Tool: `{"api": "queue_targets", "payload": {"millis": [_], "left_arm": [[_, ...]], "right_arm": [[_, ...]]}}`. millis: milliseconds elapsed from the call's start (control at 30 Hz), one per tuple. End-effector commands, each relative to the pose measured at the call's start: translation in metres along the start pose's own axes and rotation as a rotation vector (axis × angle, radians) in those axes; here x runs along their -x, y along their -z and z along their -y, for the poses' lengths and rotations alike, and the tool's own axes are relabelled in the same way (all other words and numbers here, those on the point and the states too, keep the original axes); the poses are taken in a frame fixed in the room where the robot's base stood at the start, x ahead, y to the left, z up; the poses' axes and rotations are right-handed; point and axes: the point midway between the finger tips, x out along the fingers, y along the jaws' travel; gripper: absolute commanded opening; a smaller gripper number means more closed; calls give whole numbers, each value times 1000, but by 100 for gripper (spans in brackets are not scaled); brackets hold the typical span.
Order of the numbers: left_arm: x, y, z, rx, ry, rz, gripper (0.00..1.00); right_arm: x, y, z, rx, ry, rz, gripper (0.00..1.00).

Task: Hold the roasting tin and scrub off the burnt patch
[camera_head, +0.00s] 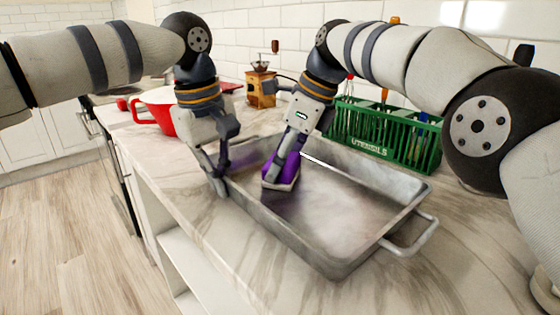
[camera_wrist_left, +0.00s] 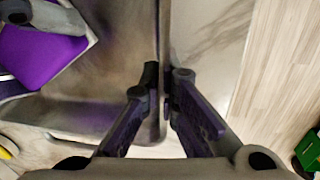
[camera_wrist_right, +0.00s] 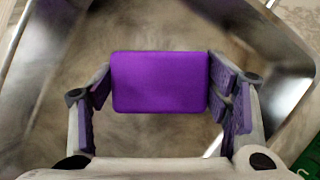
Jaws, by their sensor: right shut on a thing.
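The grey metal roasting tin (camera_head: 330,262) sits on the marble counter, its near right handle towards the front right. My left gripper (camera_head: 221,180) has its fingers on both sides of the tin's left wall; the left wrist view shows the wall (camera_wrist_left: 163,30) pinched between the fingertips (camera_wrist_left: 164,80). My right gripper (camera_head: 284,172) is shut on a purple scrubbing pad (camera_wrist_right: 160,82), inside the tin at its left part, low over the floor. Brownish, dull smudges show on the tin floor around the pad. I cannot tell whether the pad touches the floor; it hides what lies beneath.
A green utensil rack (camera_head: 372,130) stands close behind the tin. A red pot (camera_head: 160,108) and a wooden coffee grinder (camera_head: 261,88) stand at the back left. The counter's front edge runs close along the tin's left side. Bare counter lies to the right front.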

Motion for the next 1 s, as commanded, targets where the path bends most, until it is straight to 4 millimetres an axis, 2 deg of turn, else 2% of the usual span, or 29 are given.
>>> {"api": "queue_targets", "payload": {"millis": [267,800,1000], "left_arm": [[0,0,0,0,-1,0,0],[0,0,0,0,0,-1,0],[0,0,0,0,0,-1,0]], "right_arm": [[1,2,1,0,0,-2,48],[22,50,-33,0,2,0,48],[23,54,-36,1,1,0,48]]}}
